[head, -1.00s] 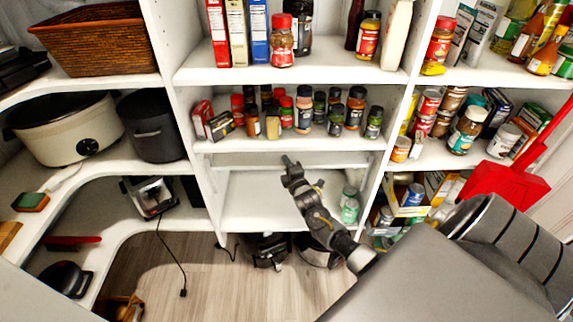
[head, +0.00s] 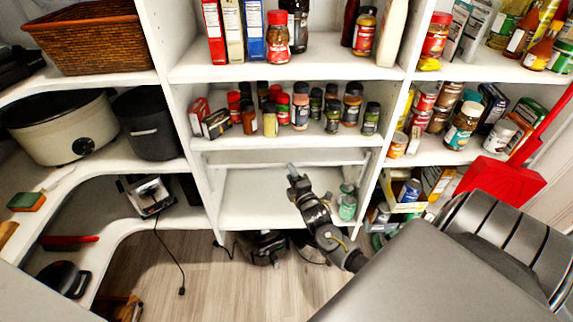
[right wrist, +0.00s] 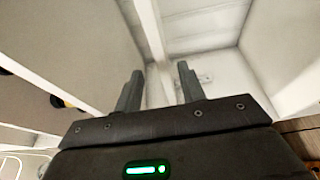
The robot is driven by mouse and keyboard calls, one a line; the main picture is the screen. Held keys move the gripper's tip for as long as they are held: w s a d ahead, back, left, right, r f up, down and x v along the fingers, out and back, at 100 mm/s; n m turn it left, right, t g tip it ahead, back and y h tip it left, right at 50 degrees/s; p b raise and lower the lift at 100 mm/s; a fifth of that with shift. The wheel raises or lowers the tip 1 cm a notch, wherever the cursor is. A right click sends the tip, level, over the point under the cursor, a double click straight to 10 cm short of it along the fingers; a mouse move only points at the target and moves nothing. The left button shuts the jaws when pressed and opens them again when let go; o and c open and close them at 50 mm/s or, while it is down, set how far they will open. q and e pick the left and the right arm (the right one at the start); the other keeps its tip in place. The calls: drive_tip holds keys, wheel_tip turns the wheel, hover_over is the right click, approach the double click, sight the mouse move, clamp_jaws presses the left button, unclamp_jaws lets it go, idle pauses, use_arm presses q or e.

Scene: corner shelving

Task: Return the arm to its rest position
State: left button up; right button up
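My right arm comes in from the lower right in the head view, and its gripper (head: 293,172) is in front of the nearly bare lower middle shelf (head: 255,200). In the right wrist view the two fingers of the right gripper (right wrist: 160,88) stand apart with a clear gap between them. Nothing is between the fingers. They point toward white shelf panels. My left gripper is not in view.
A spice shelf with several jars (head: 301,106) is above the right gripper. Green-lidded cans (head: 347,208) stand close to its right. A red dustpan (head: 502,185) is farther right. Wooden floor (head: 225,285) is open below.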

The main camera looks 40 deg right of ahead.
drive_tip(key=v, duration=0.3)
drive_tip(key=shift+s+a, duration=0.1)
drive_tip(key=shift+s, duration=0.05)
idle(0.3)
drive_tip(key=s+a+f+m+g+y, duration=0.1)
drive_tip(key=s+a+f+m+g, duration=0.3)
drive_tip(key=f, duration=0.7)
drive_tip(key=s+f+m+g+y, duration=0.1)
drive_tip(key=s+f+m+g, duration=0.15)
drive_tip(key=s+f, duration=0.65)
drive_tip(key=s+a+f+m+g+y, duration=0.1)
drive_tip(key=s+a+f+m+g, duration=0.15)
drive_tip(key=f, duration=1.05)
drive_tip(key=s+a+f+m+g, duration=0.1)
drive_tip(key=s+a+f+g, duration=0.1)
drive_tip(key=s, duration=0.8)
drive_tip(key=s+a+f+m+g+y, duration=0.1)
drive_tip(key=s+a+f, duration=0.3)
drive_tip(key=s, duration=0.6)
drive_tip(key=s+a+f+m+g+y, duration=0.1)
drive_tip(key=s+a+f+g, duration=0.2)
drive_tip(key=s+f, duration=0.3)
drive_tip(key=s+g, duration=0.1)
drive_tip(key=s, duration=0.3)
drive_tip(key=shift+s+a+f, duration=0.15)
drive_tip(key=shift+s+f, duration=0.05)
drive_tip(key=shift+f, duration=0.2)
